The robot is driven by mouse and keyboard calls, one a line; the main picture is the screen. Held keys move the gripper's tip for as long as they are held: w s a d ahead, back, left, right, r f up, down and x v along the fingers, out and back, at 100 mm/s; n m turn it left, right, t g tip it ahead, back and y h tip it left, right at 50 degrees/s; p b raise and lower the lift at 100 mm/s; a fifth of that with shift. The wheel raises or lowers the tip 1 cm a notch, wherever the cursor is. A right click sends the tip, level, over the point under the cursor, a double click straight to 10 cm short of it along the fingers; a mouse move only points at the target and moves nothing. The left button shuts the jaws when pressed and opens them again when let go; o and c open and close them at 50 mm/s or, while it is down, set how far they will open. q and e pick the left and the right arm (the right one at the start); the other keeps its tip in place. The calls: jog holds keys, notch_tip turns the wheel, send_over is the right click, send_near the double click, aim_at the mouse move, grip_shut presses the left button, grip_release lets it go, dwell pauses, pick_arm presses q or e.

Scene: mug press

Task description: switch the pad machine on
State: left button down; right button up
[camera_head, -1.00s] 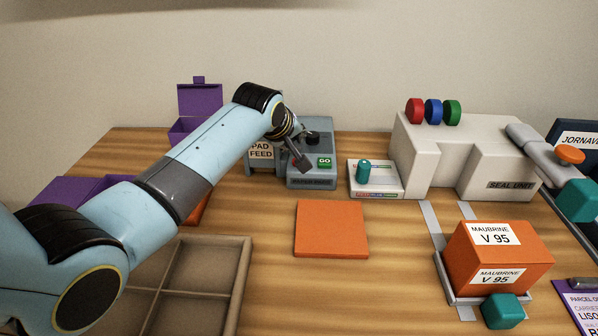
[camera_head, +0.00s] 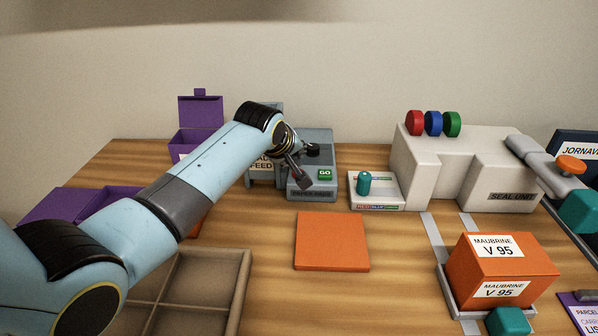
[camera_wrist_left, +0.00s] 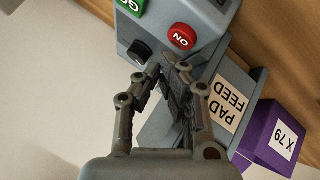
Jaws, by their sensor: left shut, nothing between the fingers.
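The pad machine (camera_head: 318,194) is a grey box at the back middle, with a green GO button (camera_head: 325,174) and a black knob (camera_head: 312,149). My left gripper (camera_head: 306,184) is shut and empty, fingers pointing down over the machine's left front part. In the wrist view its fingertips (camera_wrist_left: 165,72) are just short of the red button and the knob; I cannot tell whether they touch the machine.
A PAD FEED unit (camera_head: 262,172) adjoins the machine's left. An orange pad (camera_head: 332,241) lies in front. A small white box with a teal peg (camera_head: 364,183) and the seal unit (camera_head: 470,165) stand to the right. Purple boxes (camera_head: 200,112) and a divided tray (camera_head: 240,290) are left.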

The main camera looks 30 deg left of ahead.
pick_arm(q)
jog(key=shift+f, duration=0.1)
dwell(0.5)
jog(key=shift+f, duration=0.35)
jog(key=shift+f, duration=0.5)
dwell(0.6)
jog(key=shift+r+p, duration=0.85)
jog(key=shift+r, duration=0.15)
notch_tip(320, 180, up, 6)
jog(key=p, duration=0.6)
